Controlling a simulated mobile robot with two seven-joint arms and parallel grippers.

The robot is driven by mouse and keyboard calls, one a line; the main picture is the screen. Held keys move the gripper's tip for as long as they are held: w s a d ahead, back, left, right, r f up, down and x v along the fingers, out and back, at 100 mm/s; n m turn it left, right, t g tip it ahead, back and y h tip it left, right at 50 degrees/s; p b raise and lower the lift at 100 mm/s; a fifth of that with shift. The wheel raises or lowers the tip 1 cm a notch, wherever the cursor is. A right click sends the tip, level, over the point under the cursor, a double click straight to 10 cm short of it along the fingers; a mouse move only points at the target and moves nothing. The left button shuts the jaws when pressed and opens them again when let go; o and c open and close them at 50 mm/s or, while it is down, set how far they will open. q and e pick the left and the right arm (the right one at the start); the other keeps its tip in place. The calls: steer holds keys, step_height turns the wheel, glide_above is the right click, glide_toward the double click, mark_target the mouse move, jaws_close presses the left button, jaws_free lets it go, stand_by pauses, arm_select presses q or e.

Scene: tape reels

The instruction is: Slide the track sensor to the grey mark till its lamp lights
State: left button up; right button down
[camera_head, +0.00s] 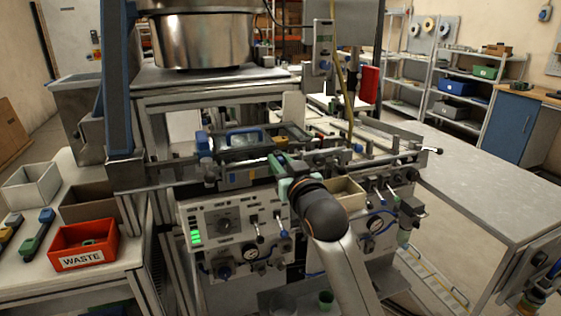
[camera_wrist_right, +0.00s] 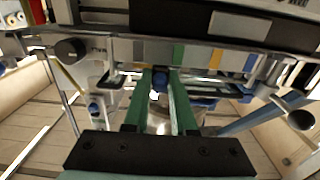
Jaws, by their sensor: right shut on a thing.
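My right gripper (camera_head: 283,168) is at the front rail of the machine, its arm coming up from the bottom. I cannot tell which patch the sensor points to. My left gripper is not in view.
A control panel (camera_head: 222,222) with lit green bars, levers and gauges sits below the rail. A steel bowl (camera_head: 203,40) stands behind. A red waste bin (camera_head: 83,245) is at left. A bare grey table (camera_head: 490,195) is at right.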

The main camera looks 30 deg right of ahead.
stand_by(0.9)
steer(key=d, duration=0.1)
steer(key=d+p, duration=0.1)
steer(key=d, duration=0.1)
steer(key=shift+s, duration=0.35)
steer(key=c, duration=0.8)
jaws_free()
steer(key=shift+d, duration=0.1)
